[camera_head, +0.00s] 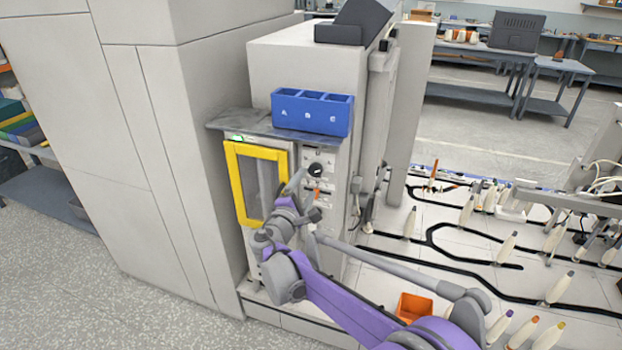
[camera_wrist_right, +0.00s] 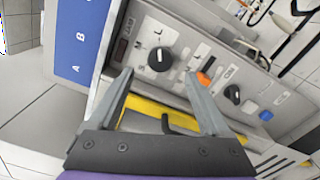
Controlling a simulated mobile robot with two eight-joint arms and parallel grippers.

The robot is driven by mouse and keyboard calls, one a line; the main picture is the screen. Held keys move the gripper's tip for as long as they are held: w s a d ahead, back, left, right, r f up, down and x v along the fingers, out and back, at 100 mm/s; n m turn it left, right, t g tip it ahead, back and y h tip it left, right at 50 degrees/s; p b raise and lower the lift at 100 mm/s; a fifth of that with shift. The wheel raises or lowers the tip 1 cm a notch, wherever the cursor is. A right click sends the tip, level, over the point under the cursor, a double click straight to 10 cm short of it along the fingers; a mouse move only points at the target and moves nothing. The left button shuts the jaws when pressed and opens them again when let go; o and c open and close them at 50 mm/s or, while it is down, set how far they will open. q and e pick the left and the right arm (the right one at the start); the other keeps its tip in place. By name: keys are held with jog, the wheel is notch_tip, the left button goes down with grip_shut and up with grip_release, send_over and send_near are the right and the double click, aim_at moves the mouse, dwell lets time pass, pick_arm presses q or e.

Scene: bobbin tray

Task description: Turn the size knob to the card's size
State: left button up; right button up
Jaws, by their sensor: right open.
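The size knob (camera_head: 316,170) is a round black dial on the machine's front panel. In the right wrist view the knob (camera_wrist_right: 160,60) has a white mark and the letters L and M printed beside it. My right gripper (camera_wrist_right: 159,76) is open, with its two fingers pointing at the panel and the knob just beyond and between the tips. They look apart from it, with nothing held. In the head view my right gripper (camera_head: 308,191) is in front of the panel, just below the knob. I cannot make out a size card. My left gripper is not in view.
An orange lever (camera_wrist_right: 203,78) and a second black knob (camera_wrist_right: 232,93) sit beside the size knob. A yellow-framed door (camera_head: 230,185) is left of the panel. A blue bin (camera_head: 312,112) with lettered compartments stands on the shelf above. An orange box (camera_head: 413,306) lies below right.

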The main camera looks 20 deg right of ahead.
jog(key=v, duration=0.4)
jog(key=shift+s+a, duration=0.15)
jog(key=shift+s, duration=0.05)
jog(key=s+d+f+m+g+y+p, duration=0.1)
jog(key=s+d+f+m+g, duration=0.15)
jog(key=s+d+m, duration=0.4)
jog(key=s+d+f+m+g+y+p, duration=0.15)
jog(key=s+d+g, duration=0.25)
jog(key=s, duration=0.6)
jog(key=s+a+f+m+g+y+p, duration=0.1)
jog(key=s+a+f+m+y, duration=0.1)
jog(key=s, duration=0.5)
jog(key=s+a+f+m+g+y+p, duration=0.1)
jog(key=s+a+f+m+y, duration=0.1)
jog(key=s, duration=0.4)
jog(key=s+a+f+m+g+y+p, duration=0.1)
jog(key=s+a+f+m+y, duration=0.1)
jog(key=s, duration=0.5)
jog(key=shift+s+a+f+m+y, duration=0.35)
jog(key=shift+a+m+y, duration=0.1)
jog(key=shift+m+y, duration=0.3)
